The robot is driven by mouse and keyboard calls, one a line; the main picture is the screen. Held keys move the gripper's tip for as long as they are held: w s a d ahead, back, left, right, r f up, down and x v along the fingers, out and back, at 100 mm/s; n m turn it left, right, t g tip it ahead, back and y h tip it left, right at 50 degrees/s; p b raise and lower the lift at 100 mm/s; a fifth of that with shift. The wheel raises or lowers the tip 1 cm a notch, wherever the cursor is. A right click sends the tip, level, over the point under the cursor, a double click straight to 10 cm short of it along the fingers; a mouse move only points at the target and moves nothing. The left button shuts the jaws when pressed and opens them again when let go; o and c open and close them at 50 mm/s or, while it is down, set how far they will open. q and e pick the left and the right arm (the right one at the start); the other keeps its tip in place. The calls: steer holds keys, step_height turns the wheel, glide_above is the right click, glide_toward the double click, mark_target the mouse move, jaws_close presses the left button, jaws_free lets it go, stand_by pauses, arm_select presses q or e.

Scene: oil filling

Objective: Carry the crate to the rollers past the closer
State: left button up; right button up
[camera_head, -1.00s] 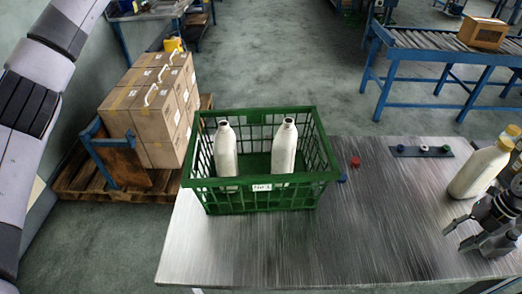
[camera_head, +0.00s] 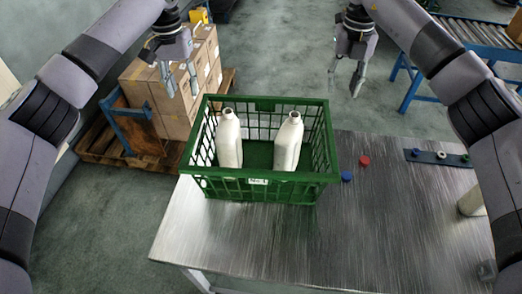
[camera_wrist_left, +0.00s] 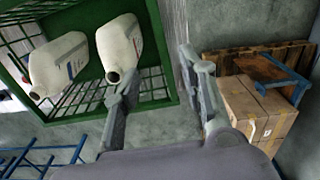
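The green crate (camera_head: 262,190) stands on the left part of the metal table and overhangs its far edge. Two white bottles without caps, a left one (camera_head: 229,142) and a right one (camera_head: 288,144), stand in it. My left gripper (camera_head: 182,84) is open and empty above and beyond the crate's far left corner. In the left wrist view the crate (camera_wrist_left: 163,62) is close beside its fingers. My right gripper (camera_head: 344,84) is open and empty beyond the crate's far right corner. The rollers (camera_head: 478,34) are at the far right. I cannot identify the closer.
The metal table (camera_head: 400,235) is clear at the front. Red cap (camera_head: 364,160) and blue cap (camera_head: 346,176) lie right of the crate. A dark cap strip (camera_head: 438,157) and a bottle (camera_head: 471,203) are further right. Stacked cartons (camera_head: 172,128) stand on a pallet at left.

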mark_target(194, 129)
steer(key=shift+f, duration=0.1)
